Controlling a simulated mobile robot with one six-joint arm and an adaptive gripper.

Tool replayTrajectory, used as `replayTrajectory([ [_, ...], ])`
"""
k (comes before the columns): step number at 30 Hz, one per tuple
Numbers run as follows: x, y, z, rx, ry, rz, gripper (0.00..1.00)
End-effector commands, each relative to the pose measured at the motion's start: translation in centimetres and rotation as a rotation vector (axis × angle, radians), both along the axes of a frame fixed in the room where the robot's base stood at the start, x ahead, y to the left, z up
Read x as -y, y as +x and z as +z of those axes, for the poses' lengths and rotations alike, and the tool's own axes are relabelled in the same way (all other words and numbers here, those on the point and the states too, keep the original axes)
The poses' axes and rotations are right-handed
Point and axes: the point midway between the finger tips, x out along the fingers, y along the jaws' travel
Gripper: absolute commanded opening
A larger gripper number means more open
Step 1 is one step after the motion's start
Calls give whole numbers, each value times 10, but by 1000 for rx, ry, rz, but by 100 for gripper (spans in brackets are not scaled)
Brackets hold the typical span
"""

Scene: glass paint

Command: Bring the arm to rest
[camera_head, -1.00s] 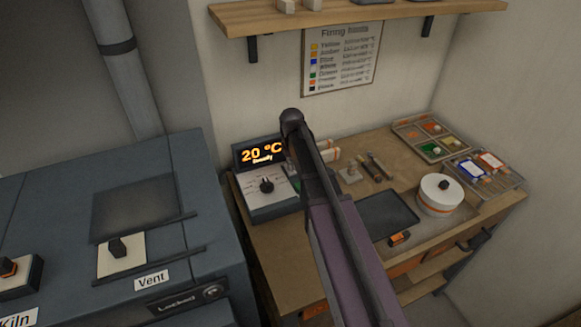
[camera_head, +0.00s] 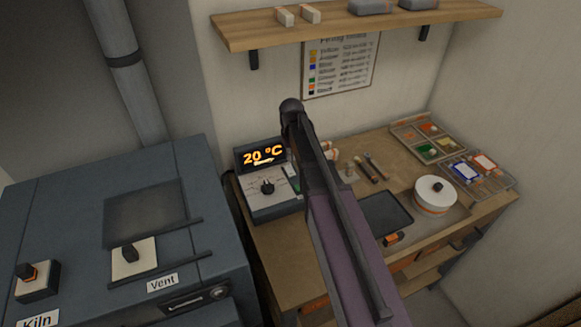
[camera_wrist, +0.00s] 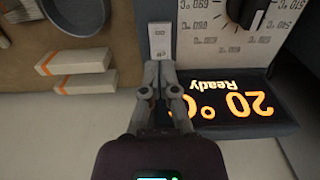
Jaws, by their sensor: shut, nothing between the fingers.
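My gripper (camera_wrist: 159,82) is in the wrist view, its two grey fingers together and empty. The controller (camera_head: 268,180) has a dial and a lit display reading 20 °C and Ready, also seen in the wrist view (camera_wrist: 222,105). In the head view my arm (camera_head: 335,220) reaches over the workbench, and the gripper is hidden behind it.
The workbench (camera_head: 285,265) holds a dark tray (camera_head: 385,212), a round white pot (camera_head: 436,195), tools and paint trays (camera_head: 428,140). Two pale blocks (camera_wrist: 75,62) lie near my gripper. The kiln (camera_head: 90,220) stands left. A wooden shelf (camera_head: 370,27) hangs above.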

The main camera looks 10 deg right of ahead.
Motion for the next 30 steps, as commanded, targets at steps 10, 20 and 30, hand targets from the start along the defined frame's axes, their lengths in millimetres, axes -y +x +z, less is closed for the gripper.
replayTrajectory([
  [10,0,0,6,0,0,0,0],
  [20,0,-10,5,0,0,-8,0],
  [30,0,-88,-3,0,0,-75,0],
])
